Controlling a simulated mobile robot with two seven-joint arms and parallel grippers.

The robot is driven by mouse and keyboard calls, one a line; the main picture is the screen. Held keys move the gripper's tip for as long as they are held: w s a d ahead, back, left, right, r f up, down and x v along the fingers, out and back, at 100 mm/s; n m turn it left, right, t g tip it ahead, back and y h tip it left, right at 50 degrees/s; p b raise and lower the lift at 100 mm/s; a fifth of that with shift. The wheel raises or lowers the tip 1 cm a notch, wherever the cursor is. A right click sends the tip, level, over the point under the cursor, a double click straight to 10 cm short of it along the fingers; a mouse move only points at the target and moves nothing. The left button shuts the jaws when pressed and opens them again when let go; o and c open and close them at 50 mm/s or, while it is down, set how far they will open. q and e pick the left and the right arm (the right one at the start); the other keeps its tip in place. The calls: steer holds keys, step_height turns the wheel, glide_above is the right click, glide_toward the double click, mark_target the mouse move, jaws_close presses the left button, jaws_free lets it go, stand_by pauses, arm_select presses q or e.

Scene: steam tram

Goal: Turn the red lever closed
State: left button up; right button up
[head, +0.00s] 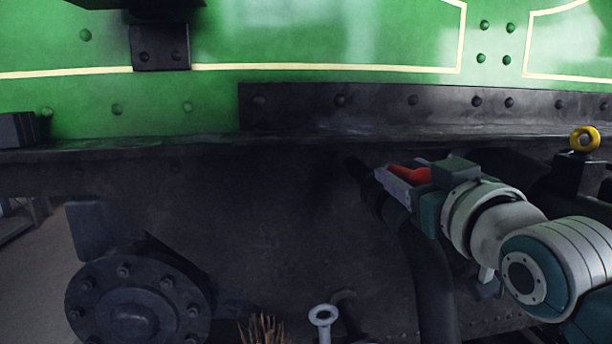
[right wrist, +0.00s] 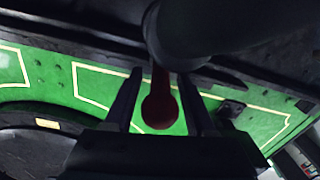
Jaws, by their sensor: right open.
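The red lever (head: 408,174) is partly hidden by my right gripper in the head view. In the right wrist view the red lever (right wrist: 160,106) hangs from a dark pipe or valve body (right wrist: 210,30) and ends in a rounded knob. My right gripper (head: 384,182) is at the lever, in front of the dark tram frame. In the right wrist view its two fingers (right wrist: 160,82) stand apart on either side of the lever, with gaps visible on both sides. My left gripper is out of view.
A thick dark pipe (head: 428,275) runs down below the gripper. A brass ring (head: 584,138) stands at the right. A round bolted flange (head: 135,305) is at the lower left, and a pale ring fitting (head: 323,316) at the bottom. A dark ledge (head: 400,105) runs above.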

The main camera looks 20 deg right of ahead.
steer(key=shift+w, duration=0.2)
jaws_close()
stand_by(0.4)
stand_by(1.0)
